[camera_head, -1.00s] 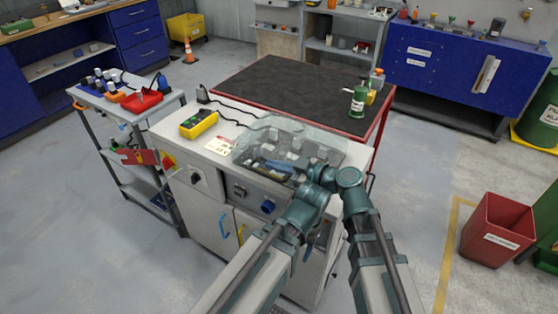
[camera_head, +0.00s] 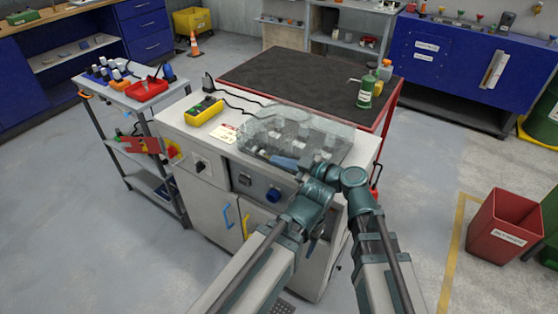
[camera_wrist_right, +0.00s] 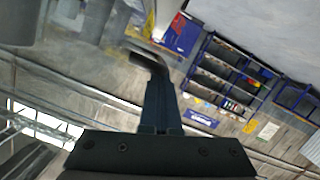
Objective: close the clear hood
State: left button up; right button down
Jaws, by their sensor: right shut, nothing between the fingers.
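The clear hood (camera_head: 312,124) is a see-through box-like cover over the fixture on top of the grey machine cabinet (camera_head: 213,183). Parts show blurred through it. Its front edge sits low near my right gripper; whether a gap remains there is hard to see. My right gripper (camera_head: 283,162) is shut and empty, its blue fingers pointing left at the hood's front edge. In the right wrist view the shut fingers (camera_wrist_right: 158,100) reach toward a dark bent bar (camera_wrist_right: 147,60); contact is unclear. My left arm ends in front of the cabinet, its fingers mostly hidden.
A yellow control box (camera_head: 204,111) and a printed card (camera_head: 224,133) lie left of the hood. A green bottle (camera_head: 366,92) stands on the dark-topped table (camera_head: 300,75) behind. A tool cart (camera_head: 130,100) is at left, a red bin (camera_head: 504,225) at right.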

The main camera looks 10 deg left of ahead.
jog(key=p+v, duration=0.1)
jog(key=v, duration=0.6)
jog(key=shift+d, duration=0.15)
